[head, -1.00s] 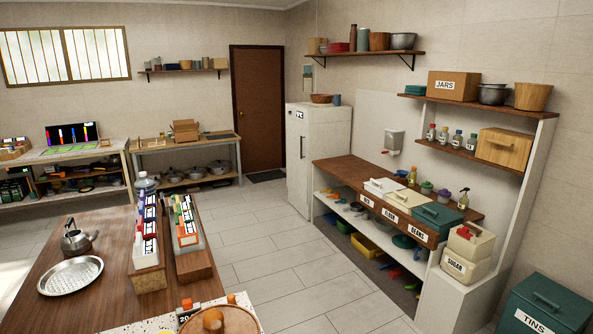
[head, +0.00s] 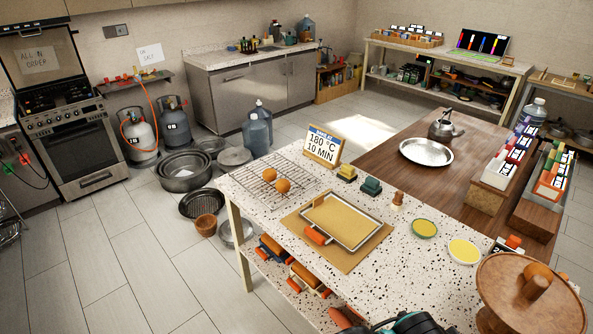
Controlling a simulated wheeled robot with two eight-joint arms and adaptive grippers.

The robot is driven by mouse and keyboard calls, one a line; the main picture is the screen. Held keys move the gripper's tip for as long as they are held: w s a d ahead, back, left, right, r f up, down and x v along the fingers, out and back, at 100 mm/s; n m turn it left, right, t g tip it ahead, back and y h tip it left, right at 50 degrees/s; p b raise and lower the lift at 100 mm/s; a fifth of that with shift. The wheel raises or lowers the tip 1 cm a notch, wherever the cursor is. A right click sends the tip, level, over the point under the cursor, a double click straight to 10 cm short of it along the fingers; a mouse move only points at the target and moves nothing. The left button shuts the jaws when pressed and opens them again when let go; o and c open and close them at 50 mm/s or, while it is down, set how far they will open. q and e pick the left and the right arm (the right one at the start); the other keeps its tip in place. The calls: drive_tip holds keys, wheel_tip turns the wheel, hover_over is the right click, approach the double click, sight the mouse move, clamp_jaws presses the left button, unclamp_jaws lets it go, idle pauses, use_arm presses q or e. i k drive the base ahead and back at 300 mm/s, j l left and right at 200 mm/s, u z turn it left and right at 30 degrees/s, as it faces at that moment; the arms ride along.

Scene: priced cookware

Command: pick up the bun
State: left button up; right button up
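Two round orange-brown buns sit side by side on a wire cooling rack at the left part of the speckled counter; one bun (head: 283,186) is nearer and the other bun (head: 269,174) is just behind it. Another rounded orange-brown thing (head: 539,271) is on the round wooden stand at the lower right, behind its knob; I cannot tell whether it is a bun. Neither of my grippers can be made out in the head view.
The wire rack (head: 255,200) stands beside a baking tray (head: 368,236) on a brown board. A sign (head: 323,146) reads 180 °C, 10 MIN. The wooden stand (head: 500,290) fills the lower right. Pots and gas bottles (head: 174,122) stand on the floor at left.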

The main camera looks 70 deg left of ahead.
sight(269, 174)
drive_tip(key=u, duration=2.6)
drive_tip(key=i+j+z, duration=0.1)
drive_tip(key=z, duration=0.75)
drive_tip(key=i+j+z, duration=0.4)
drive_tip(key=j, duration=0.25)
drive_tip(key=i+j+z, duration=0.2)
drive_tip(key=j, duration=0.15)
drive_tip(key=j+z, duration=0.15)
drive_tip(key=j, duration=0.2)
drive_tip(key=i+j, duration=0.1)
drive_tip(key=j, duration=0.2)
drive_tip(key=i+j, duration=0.1)
drive_tip(key=j, duration=0.2)
drive_tip(key=i+j, duration=0.1)
drive_tip(key=j, duration=0.2)
drive_tip(key=z, duration=0.05)
